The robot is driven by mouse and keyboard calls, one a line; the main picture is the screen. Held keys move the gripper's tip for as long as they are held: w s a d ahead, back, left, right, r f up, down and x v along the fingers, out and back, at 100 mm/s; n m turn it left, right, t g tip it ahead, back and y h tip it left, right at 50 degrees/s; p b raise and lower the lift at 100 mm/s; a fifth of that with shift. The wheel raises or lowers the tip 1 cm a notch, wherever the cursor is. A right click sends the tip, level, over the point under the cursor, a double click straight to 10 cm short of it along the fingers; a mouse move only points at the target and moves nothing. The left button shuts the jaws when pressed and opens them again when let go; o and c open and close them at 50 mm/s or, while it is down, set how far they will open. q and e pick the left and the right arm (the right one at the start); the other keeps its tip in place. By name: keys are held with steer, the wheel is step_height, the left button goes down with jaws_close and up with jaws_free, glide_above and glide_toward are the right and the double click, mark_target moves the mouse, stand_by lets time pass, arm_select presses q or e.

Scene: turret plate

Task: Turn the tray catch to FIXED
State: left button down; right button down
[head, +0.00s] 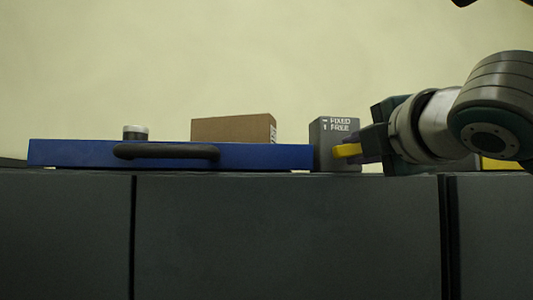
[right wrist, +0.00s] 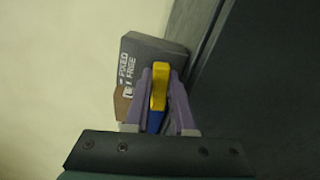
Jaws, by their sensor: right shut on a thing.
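The tray catch is a dark grey block (head: 322,135) with a yellow lever (head: 347,151), at the right end of the blue tray (head: 265,157). Its label reads FIXED beside a level dash and FREE beside an upright dash. The lever looks nearly level in the head view. My right gripper (head: 359,148) comes in from the right and is shut on the lever. In the right wrist view the lever (right wrist: 159,88) sits between the purple fingers (right wrist: 160,105), with the block (right wrist: 140,58) behind. The fingers partly hide the lever's base. My left gripper is not in view.
The blue tray has a dark front handle (head: 165,152). A brown box (head: 232,130) and a small round grey-white object (head: 136,132) show above its edge. All stand on dark grey cabinets (head: 285,235). A yellow item (head: 500,163) shows partly behind my right arm.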

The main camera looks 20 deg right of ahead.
steer(key=shift+f+m, duration=0.15)
steer(key=shift+m, duration=0.95)
steer(key=c, duration=0.8)
jaws_free()
steer(key=shift+o, duration=0.2)
